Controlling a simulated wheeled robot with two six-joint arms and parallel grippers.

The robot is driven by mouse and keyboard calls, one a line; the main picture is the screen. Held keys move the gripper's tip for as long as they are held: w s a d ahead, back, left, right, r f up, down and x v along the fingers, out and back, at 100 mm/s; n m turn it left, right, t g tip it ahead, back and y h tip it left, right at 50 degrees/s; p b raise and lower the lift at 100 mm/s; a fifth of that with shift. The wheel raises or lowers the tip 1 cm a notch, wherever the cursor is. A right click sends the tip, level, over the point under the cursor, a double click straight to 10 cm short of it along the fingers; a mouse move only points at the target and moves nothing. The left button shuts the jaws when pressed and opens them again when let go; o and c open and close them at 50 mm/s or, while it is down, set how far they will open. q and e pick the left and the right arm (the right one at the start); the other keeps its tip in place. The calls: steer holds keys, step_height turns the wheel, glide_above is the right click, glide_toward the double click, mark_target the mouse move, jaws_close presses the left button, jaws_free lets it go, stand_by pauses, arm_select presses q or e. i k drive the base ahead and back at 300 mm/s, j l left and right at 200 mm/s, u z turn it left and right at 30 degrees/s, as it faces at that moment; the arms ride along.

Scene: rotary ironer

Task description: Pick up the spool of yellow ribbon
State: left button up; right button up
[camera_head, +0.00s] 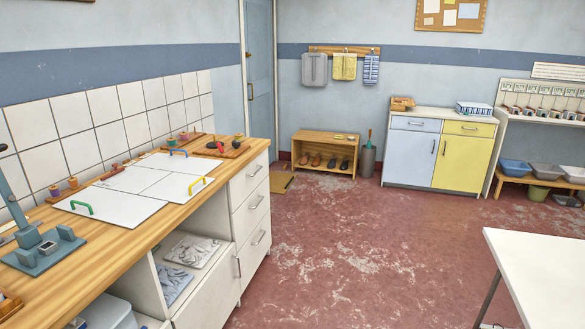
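I cannot make out a spool of yellow ribbon for certain in the head view. Neither of my grippers is in view.
The wooden counter (136,229) runs along the left, with white panels (130,190) and a blue-grey device (40,248) on it. A cabinet (438,152) stands at the back. A white table (545,265) is at right. Red floor (350,240) between is clear.

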mark_target(239, 136)
steer(key=i+u, duration=0.15)
steer(key=i, duration=0.45)
steer(key=i+u, duration=0.15)
steer(key=i, duration=0.5)
steer(key=i+l+u, duration=0.15)
steer(key=i, duration=0.45)
